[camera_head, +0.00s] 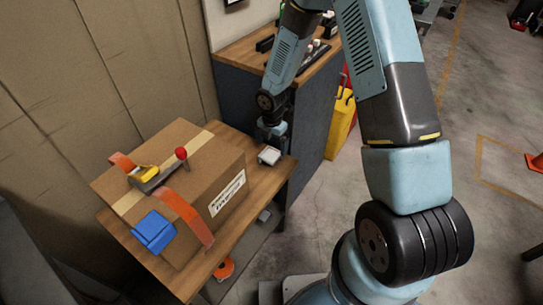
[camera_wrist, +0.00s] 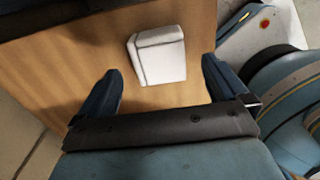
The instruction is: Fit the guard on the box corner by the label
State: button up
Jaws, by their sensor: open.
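A brown cardboard box (camera_head: 205,160) stands on a wooden table with a printed white label (camera_head: 227,193) on its right-hand side. The box corner beside the label is bare. A white guard (camera_head: 269,156) lies on the tabletop right of the box, apart from it. It also shows in the wrist view (camera_wrist: 160,58), as a folded white piece lying on the wood. My gripper (camera_head: 271,140) is over the guard. In the wrist view my two fingers (camera_wrist: 160,68) are spread, with the guard between and beyond their tips, not gripped. A blue guard (camera_head: 154,232) sits on the box's near-left corner.
An orange strap (camera_head: 184,217) crosses the box, with a tensioner (camera_head: 158,178) with a red knob and yellow part on top. The wooden table (camera_head: 264,186) has little room around the box. A taller workbench (camera_head: 310,115) stands behind, beside a yellow container (camera_head: 341,125).

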aim_at(271, 153)
notch_tip(271, 153, down, 4)
jog(key=shift+a, duration=0.15)
jog(key=c, duration=1.1)
